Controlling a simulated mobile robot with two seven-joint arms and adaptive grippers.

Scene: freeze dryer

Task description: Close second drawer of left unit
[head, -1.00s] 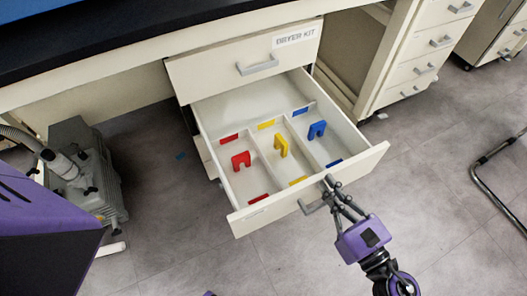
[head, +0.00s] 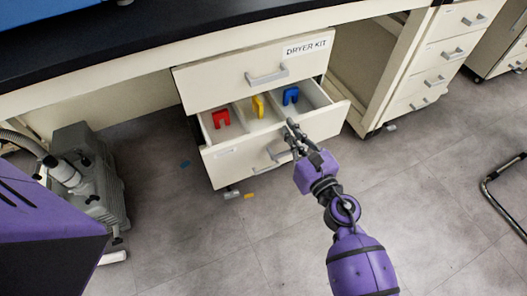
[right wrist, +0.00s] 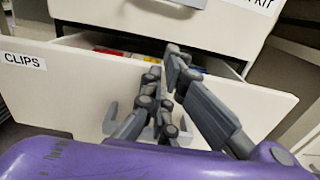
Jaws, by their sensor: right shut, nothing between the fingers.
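The second drawer (head: 232,163) of the left unit is partly open, below a shut top drawer (head: 215,83) labelled "DRYER KIT". Its front, labelled "CLIPS", also shows in the right wrist view (right wrist: 45,92). Red (head: 221,118), yellow (head: 258,106) and blue (head: 291,95) clips stand inside in separate compartments. My right gripper (head: 291,127) is shut and empty at the drawer front, right of its middle, with its fingertips near the top edge. It partly hides the drawer's handle (right wrist: 109,119). I cannot tell whether the fingers touch the panel. My left gripper is not in view.
A grey pump (head: 88,170) stands on the floor at left. A black worktop (head: 150,38) overhangs the unit. Another drawer unit (head: 432,75) stands at right, and a metal tube frame (head: 488,190) at far right. The floor in front is mostly clear.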

